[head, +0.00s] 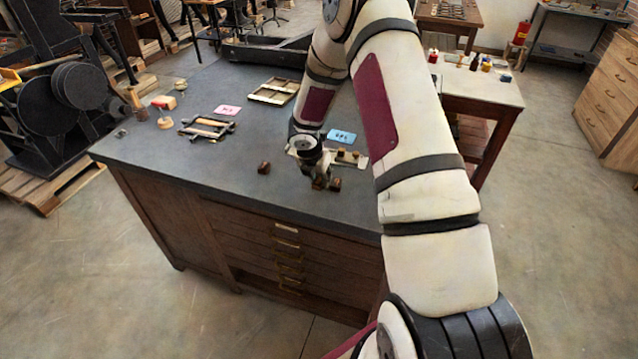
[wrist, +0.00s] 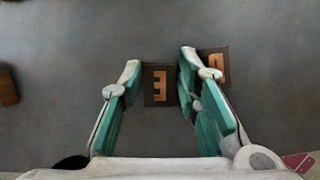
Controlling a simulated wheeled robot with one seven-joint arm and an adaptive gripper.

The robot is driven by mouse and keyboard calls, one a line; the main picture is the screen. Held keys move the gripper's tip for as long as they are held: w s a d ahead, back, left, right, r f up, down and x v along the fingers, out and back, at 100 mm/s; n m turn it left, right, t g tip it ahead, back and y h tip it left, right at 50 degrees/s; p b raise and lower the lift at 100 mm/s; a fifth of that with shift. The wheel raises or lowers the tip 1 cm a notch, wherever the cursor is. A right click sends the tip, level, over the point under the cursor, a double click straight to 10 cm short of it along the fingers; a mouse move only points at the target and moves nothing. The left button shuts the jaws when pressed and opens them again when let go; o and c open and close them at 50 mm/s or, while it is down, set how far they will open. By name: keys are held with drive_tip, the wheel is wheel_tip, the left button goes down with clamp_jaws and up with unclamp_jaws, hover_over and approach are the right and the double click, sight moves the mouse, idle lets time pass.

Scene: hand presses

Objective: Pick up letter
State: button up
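A dark block with a wooden letter E (wrist: 157,86) lies on the grey tabletop in the wrist view. My gripper (wrist: 160,69) is open, with its teal-lined fingers on either side of this block; whether they are level with it I cannot tell. A second letter block (wrist: 214,68) lies just right of the right fingertip, partly hidden by it. A third brown block (wrist: 7,87) is at the left edge. In the head view my gripper (head: 322,182) is low over the table, with a brown block (head: 264,168) to its left and another (head: 336,184) close by it.
The grey-topped cabinet table (head: 165,170) also holds a pink card (head: 227,110), a blue card (head: 341,136), a wooden frame (head: 273,91) and a smaller metal-and-wood frame (head: 205,128). The tabletop left of the gripper is mostly clear. A side table (head: 480,88) stands right.

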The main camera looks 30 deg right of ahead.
sight(319, 179)
drive_tip(key=shift+c, duration=0.2)
drive_tip(key=c, duration=0.4)
drive_tip(key=shift+c, duration=0.2)
drive_tip(key=shift+r, duration=0.1)
drive_tip(key=shift+w+r+b, duration=0.1)
drive_tip(key=shift+r+b, duration=0.25)
drive_tip(key=shift+r, duration=0.35)
wheel_tip(319, 179, up, 2)
drive_tip(key=shift+b, duration=0.35)
drive_tip(key=s+a+r+b, duration=0.1)
drive_tip(key=s+a, duration=0.7)
drive_tip(key=s, duration=0.5)
drive_tip(key=shift+s+a+r, duration=0.2)
drive_tip(key=shift+s+a, duration=0.1)
drive_tip(key=shift+a, duration=0.05)
